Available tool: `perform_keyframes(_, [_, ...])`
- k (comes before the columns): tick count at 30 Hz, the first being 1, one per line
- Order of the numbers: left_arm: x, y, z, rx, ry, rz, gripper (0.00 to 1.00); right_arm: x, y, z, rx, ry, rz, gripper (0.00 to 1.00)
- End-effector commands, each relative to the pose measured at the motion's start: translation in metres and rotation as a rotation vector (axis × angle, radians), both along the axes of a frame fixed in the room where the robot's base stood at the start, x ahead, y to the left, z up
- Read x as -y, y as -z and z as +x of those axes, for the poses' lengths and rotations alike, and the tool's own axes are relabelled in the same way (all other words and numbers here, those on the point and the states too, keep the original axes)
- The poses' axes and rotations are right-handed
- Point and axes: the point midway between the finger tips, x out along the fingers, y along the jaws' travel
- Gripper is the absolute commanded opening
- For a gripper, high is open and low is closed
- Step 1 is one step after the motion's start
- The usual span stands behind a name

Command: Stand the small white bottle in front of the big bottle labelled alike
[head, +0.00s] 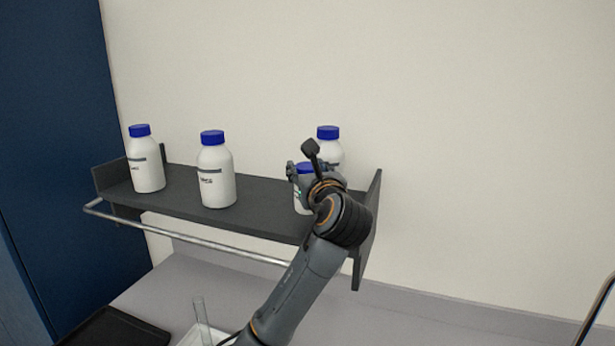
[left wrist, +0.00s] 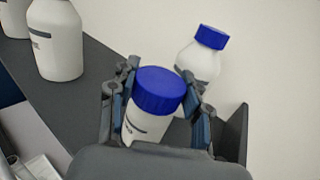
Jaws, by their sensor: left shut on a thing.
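The small white bottle (head: 301,200) with a blue cap is in my left gripper (head: 304,172), at the right end of the dark shelf. In the left wrist view my left gripper (left wrist: 160,105) is shut around the small bottle (left wrist: 147,122), a finger on each side. I cannot tell whether its base touches the shelf. A big white bottle (head: 329,146) stands just behind it, partly hidden by my gripper; it also shows in the left wrist view (left wrist: 197,65). Two more big bottles stand at the middle (head: 216,172) and left (head: 147,172). The labels are too small to read. My right gripper is out of view.
The dark shelf (head: 258,217) has end panels and a metal rail (head: 190,236) along its front. Below are a dark tray (head: 105,328) and a clear tube (head: 200,312) by a white tray. The shelf is clear between the middle and right bottles.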

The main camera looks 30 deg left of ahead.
Motion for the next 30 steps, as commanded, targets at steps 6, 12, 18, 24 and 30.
perform_keyframes(6, [0.001,0.021,-0.001,-0.001,0.001,0.001,0.13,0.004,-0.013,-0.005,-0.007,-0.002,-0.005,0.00])
perform_keyframes(12, [0.001,0.024,-0.001,0.003,0.001,0.000,0.13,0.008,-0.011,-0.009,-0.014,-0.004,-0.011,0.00])
perform_keyframes(18, [0.001,0.027,-0.001,0.000,0.001,0.000,0.13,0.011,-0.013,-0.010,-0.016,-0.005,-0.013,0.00])
perform_keyframes(24, [0.001,0.027,-0.001,0.001,0.001,-0.001,0.71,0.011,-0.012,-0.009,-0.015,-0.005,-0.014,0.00])
perform_keyframes(30, [0.001,0.027,-0.001,0.001,0.001,-0.001,0.71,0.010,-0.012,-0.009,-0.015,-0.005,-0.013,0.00])
